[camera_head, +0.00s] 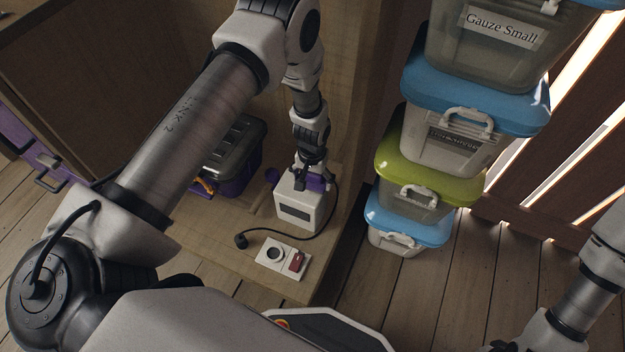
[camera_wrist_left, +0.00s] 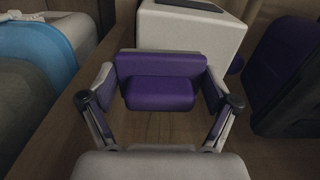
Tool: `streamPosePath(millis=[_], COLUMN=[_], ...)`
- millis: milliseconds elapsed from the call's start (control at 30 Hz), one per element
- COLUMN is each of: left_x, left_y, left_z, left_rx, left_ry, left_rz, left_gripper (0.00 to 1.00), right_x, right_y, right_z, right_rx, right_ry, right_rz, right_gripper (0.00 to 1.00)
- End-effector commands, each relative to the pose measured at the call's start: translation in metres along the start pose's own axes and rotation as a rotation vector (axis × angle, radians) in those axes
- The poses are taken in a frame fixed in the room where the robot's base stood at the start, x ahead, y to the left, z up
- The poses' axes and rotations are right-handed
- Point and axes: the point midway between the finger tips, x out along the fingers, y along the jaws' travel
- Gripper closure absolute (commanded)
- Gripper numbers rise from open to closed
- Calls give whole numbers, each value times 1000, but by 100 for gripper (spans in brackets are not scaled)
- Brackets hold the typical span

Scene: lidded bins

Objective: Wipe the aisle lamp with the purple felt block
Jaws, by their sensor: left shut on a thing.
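My left gripper (camera_head: 312,182) is shut on the purple felt block (camera_head: 319,184), at the upper right edge of a white box with a dark front panel (camera_head: 303,215), which I take for the aisle lamp. In the left wrist view the block (camera_wrist_left: 160,93) sits between the two fingers of the gripper (camera_wrist_left: 160,100). The white box (camera_wrist_left: 190,35) is just beyond it. I cannot tell if block and box touch. My right arm shows at the lower right of the head view; its gripper is out of frame.
A black cable runs from beside the box to a plug (camera_head: 241,240). A white socket plate with a red switch (camera_head: 282,258) is near the wooden shelf's front edge. A grey-lidded purple case (camera_head: 238,155) stands left. Stacked lidded bins (camera_head: 428,180) stand right, beyond a floor gap.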

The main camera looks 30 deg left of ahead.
Motion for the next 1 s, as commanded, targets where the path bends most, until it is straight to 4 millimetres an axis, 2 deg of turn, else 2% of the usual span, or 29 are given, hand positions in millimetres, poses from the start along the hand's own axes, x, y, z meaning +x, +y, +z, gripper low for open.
streamPosePath(millis=[33, 400, 867, 1000], left_x=[-9, -41, -45, -63], left_y=[0, 0, 0, 4], left_z=[0, 1, 1, 0], left_rx=[0, 2, 2, -10], left_ry=[1, 1, 1, 2], left_rz=[0, 0, 0, 1], left_gripper=[50, 50, 50, 50], right_x=[-8, -36, -39, -44], right_y=[0, 0, 0, 0], right_z=[0, 0, 0, 0], right_rx=[0, 0, 0, 0], right_ry=[0, 0, 0, 0], right_rz=[0, 0, 0, 0], right_gripper=[44, 44, 44, 44])
